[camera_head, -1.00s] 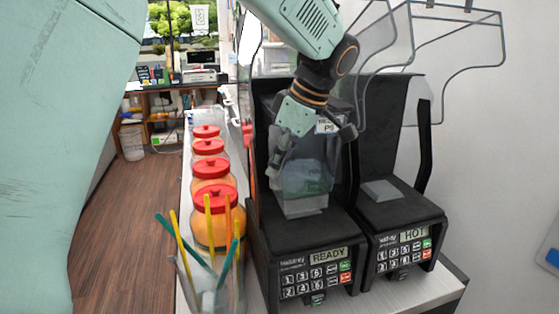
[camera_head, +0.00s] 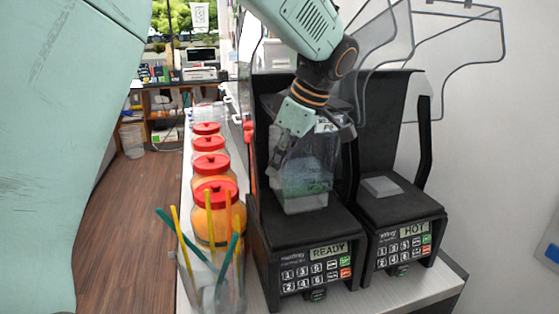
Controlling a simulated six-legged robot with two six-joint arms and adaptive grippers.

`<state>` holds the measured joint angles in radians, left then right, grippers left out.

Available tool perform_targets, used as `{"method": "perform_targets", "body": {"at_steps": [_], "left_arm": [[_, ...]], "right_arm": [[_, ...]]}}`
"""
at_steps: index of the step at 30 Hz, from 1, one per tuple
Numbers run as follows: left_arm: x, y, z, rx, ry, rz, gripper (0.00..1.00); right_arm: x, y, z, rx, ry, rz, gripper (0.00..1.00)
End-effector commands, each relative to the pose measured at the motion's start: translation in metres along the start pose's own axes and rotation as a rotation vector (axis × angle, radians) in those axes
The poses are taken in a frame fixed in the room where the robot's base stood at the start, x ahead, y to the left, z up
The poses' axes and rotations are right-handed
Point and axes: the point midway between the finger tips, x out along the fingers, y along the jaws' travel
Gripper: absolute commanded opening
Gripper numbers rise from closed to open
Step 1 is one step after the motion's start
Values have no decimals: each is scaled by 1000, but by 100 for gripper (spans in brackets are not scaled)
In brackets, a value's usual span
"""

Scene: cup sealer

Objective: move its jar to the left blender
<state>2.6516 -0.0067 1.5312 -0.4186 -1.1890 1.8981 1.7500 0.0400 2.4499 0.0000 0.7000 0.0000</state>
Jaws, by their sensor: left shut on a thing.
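The left blender (camera_head: 300,240) is a black machine whose display reads READY, with its clear cover swung up. Its clear jar (camera_head: 306,185) is over the blender's base, with something greenish inside. My left gripper (camera_head: 312,135) is shut on the upper part of the jar. The jar looks upright; I cannot tell whether its bottom touches the base. The right blender (camera_head: 398,215), whose display reads HOT, has an empty grey pad (camera_head: 381,186) and its cover raised. My right gripper is not in view.
Several orange jars with red lids (camera_head: 213,190) stand in a row left of the blenders. A clear holder with coloured straws (camera_head: 215,290) stands at the front left. Raised clear covers (camera_head: 445,40) are close to my arm. A white wall is on the right.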

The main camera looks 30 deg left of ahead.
Motion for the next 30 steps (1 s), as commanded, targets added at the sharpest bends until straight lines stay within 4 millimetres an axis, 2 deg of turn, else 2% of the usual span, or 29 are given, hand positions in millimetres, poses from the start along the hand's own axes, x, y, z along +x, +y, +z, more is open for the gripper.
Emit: {"method": "perform_targets", "body": {"at_steps": [5,30], "left_arm": [[-4,2,-1,-4,1,12,0],[4,2,2,-4,1,12,0]], "right_arm": [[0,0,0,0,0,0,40],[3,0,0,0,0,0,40]]}}
